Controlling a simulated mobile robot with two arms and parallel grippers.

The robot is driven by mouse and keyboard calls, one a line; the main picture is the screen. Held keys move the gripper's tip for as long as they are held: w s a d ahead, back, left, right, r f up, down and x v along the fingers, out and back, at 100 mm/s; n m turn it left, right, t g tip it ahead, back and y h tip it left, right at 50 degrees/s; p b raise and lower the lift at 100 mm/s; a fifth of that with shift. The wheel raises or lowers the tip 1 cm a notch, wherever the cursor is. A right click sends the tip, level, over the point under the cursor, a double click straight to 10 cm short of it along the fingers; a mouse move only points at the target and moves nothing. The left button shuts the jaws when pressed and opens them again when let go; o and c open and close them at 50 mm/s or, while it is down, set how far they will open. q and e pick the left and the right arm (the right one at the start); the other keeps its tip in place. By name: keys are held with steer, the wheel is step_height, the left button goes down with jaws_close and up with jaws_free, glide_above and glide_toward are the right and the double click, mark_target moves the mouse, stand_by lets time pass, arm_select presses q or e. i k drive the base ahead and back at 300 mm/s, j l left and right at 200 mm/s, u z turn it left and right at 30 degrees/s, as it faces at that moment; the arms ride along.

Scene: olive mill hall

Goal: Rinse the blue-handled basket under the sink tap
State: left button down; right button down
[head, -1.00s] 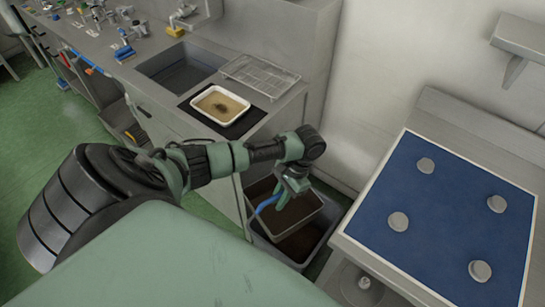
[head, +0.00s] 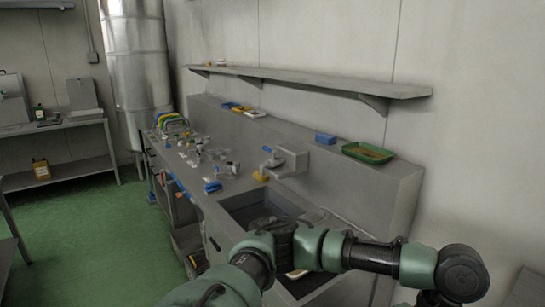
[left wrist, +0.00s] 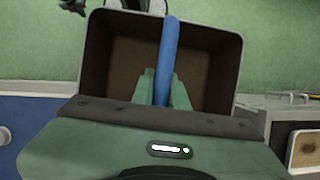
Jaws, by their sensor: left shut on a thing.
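The basket (left wrist: 222,65) fills the upper middle of the left wrist view, an open grey-brown box with a blue handle (left wrist: 170,40) across it. My left gripper (left wrist: 163,78) has its green fingers closed around that handle. The grey sink (head: 255,208) is sunk into the counter, partly hidden by my arm. The tap (head: 287,160) stands at its back edge with a blue part on top. My right gripper is not in view.
Small items (head: 205,155) crowd the counter left of the sink. A green tray (head: 368,153) and a blue block (head: 325,138) sit on the ledge behind. A white tray (left wrist: 306,150) lies right in the wrist view, and a blue mat (left wrist: 38,120) left.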

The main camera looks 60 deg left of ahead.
mark_target(274, 152)
steer(key=i+l+u, duration=0.4)
steer(key=u, duration=1.8)
